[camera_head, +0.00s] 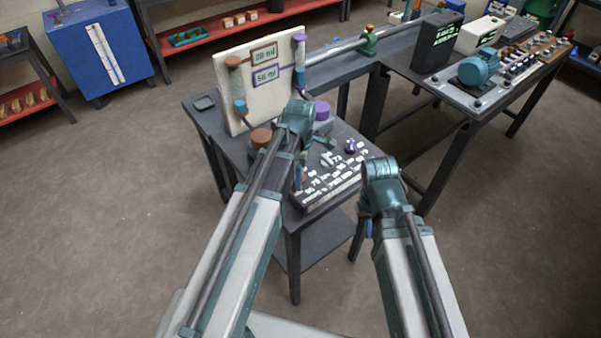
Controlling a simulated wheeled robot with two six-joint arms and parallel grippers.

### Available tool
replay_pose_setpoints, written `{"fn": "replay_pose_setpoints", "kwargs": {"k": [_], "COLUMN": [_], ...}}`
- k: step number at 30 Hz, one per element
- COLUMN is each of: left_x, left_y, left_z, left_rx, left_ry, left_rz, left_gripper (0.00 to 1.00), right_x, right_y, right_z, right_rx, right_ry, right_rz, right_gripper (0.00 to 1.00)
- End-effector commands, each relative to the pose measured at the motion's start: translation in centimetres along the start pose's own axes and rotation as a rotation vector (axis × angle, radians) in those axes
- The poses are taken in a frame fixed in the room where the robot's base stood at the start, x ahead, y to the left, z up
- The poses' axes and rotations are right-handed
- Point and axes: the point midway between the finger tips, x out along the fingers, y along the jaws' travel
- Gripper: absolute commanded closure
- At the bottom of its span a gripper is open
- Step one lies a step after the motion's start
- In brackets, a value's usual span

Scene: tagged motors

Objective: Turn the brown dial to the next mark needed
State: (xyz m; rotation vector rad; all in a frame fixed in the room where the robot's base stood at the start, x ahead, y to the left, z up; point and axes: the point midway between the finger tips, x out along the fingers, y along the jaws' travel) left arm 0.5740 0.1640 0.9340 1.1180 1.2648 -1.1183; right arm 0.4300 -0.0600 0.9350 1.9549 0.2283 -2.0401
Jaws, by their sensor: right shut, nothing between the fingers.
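The brown dial (260,138) is a round knob on the dark table, in front of a pale board, partly hidden by my left arm. A larger purple knob (322,110) stands to its right. The board (228,85) carries a brown-framed sign (264,53) that seems to read 20 ml and a purple-framed sign (266,75) that seems to read 50 ml. The dial's marks are too small to read. My left arm reaches over the table and its gripper is hidden. My right gripper (367,228) is low beside the table, mostly behind my right arm, shut and empty.
Several white tags (322,181) lie at the table's front, with a small purple piece (350,146) near them. A bench with a teal motor (479,67) stands to the right. The floor at left is clear.

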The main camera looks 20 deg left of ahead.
Motion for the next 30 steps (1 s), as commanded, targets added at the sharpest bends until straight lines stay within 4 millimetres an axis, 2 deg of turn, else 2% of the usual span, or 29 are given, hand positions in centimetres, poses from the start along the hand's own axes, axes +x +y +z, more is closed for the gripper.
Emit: {"fn": "replay_pose_setpoints", "kwargs": {"k": [1,2,14,23,30], "left_x": [-0.01,-0.01,0.00,0.00,0.00], "left_y": [0.00,0.00,0.00,0.00,0.00], "left_z": [0.00,0.00,0.00,0.00,0.00], "left_rx": [0.000,0.000,0.000,0.049,0.212], "left_ry": [0.000,0.000,0.000,0.000,0.000], "left_rz": [0.000,0.000,0.000,0.000,0.000], "left_gripper": [0.11,0.17,0.88,0.88,0.88], "right_x": [-0.01,-0.01,0.00,0.00,0.00], "right_y": [0.00,0.00,0.00,0.00,0.00], "right_z": [0.00,0.00,0.00,0.00,0.00], "right_rx": [0.000,0.000,0.000,0.000,0.000], "right_ry": [0.000,0.000,0.000,0.000,0.000], "right_rz": [0.000,0.000,0.000,0.000,0.000], "right_gripper": [1.00,1.00,1.00,1.00,1.00]}}
